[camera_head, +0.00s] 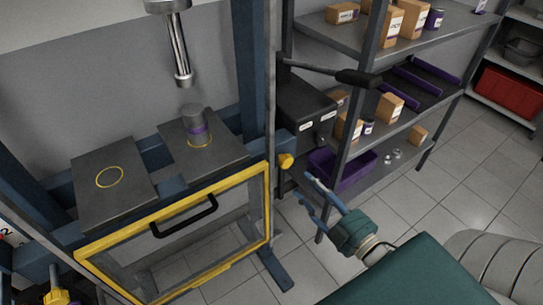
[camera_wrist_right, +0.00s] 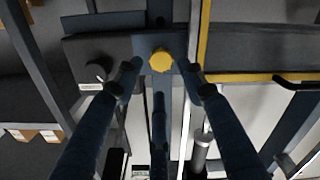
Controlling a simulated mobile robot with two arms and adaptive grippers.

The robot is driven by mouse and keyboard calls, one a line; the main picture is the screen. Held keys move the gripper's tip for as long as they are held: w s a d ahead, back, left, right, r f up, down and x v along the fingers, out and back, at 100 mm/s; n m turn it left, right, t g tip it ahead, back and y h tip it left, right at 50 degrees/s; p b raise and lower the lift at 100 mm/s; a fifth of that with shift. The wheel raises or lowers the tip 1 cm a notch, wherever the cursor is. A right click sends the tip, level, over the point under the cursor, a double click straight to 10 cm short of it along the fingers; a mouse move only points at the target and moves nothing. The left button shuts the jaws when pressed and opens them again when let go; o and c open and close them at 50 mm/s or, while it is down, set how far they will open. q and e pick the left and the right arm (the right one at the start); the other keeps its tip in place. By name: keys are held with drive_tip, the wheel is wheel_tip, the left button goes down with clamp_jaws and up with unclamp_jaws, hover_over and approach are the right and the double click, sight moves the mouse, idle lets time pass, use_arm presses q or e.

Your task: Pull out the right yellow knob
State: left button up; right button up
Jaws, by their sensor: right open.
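The right yellow knob (camera_head: 285,161) sits on the blue frame, at the right end of the crossbar beside the yellow-edged guard. It also shows in the right wrist view (camera_wrist_right: 161,61), near the top middle. My right gripper (camera_head: 304,186) is open and empty, a little below and to the right of the knob in the head view. Another yellow knob (camera_head: 57,297) is at the lower left.
A guard door with a yellow frame (camera_head: 168,228) and black handle is left of the knob. A dark box (camera_head: 306,115) with a black lever is just behind it. A shelf post (camera_head: 340,165) stands close to my right gripper. Floor is clear at right.

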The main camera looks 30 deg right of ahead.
sight(288, 164)
drive_tip(key=w, duration=0.3)
drive_tip(key=w+p, duration=0.1)
drive_tip(key=w, duration=0.2)
drive_tip(key=w+a+r, duration=0.1)
drive_tip(key=w, duration=0.2)
drive_tip(key=shift+w, duration=0.2)
use_arm(q)
drive_tip(key=shift+s+r, duration=0.3)
drive_tip(key=shift+r, duration=0.5)
use_arm(e)
drive_tip(key=shift+w+f, duration=0.15)
drive_tip(key=shift+w, duration=0.4)
clamp_jaws()
drive_tip(key=s+p, duration=0.1)
drive_tip(key=s, duration=0.1)
drive_tip(key=s+p, duration=0.1)
drive_tip(key=s, duration=0.1)
drive_tip(key=s+p, duration=0.1)
drive_tip(key=s, duration=0.1)
drive_tip(key=shift+d, duration=0.25)
use_arm(q)
wheel_tip(288, 164, up, 2)
drive_tip(key=shift+s+r, duration=0.1)
drive_tip(key=shift+r, duration=0.1)
use_arm(e)
drive_tip(key=shift+w, duration=0.1)
